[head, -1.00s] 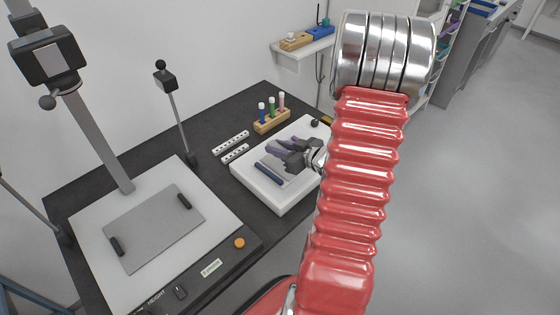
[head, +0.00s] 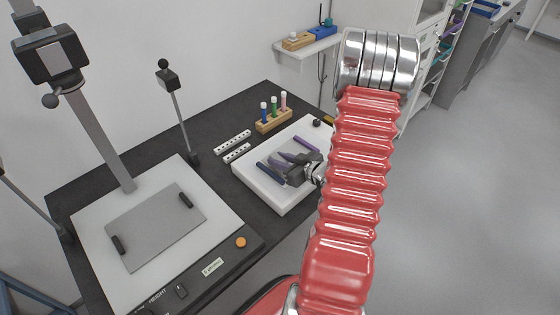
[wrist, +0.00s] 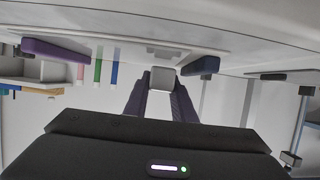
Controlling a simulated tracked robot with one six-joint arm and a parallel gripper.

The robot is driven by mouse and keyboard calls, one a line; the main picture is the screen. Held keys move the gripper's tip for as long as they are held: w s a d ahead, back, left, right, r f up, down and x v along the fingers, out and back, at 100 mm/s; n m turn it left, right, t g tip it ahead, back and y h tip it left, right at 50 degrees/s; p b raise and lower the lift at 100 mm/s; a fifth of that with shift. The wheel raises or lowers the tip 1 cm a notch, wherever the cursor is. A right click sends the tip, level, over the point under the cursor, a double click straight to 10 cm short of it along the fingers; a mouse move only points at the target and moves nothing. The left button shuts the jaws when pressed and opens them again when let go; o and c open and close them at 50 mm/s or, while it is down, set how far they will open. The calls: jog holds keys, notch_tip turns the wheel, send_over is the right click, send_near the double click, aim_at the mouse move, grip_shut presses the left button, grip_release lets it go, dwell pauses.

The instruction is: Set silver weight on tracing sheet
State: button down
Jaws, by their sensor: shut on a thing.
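My gripper (wrist: 161,88) is shut on the silver weight (wrist: 163,79), a small pale grey block between the two dark purple fingertips in the wrist view. In the head view my gripper (head: 279,157) hangs over the white light box (head: 287,203); the silver weight cannot be made out there. The tracing sheet (head: 279,170) shows as a thin grey patch on the box, mostly hidden by my gripper. A dark blue bar (head: 269,171) lies along its near-left side and a purple bar (head: 306,144) along its far-right side. I cannot tell whether the silver weight touches the sheet.
A wooden rack (head: 273,124) with coloured tubes stands behind the box. Two white strips with holes (head: 233,142) lie to its left. A copy stand (head: 90,245) with a grey plate fills the left of the black bench. A dark knob (head: 317,123) is at the box's back corner.

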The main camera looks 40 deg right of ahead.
jog(key=shift+f, duration=0.4)
jog(key=shift+f, duration=0.1)
jog(key=c, duration=1.8)
grip_release()
jog(key=shift+o, duration=0.2)
jog(key=v, duration=1.2)
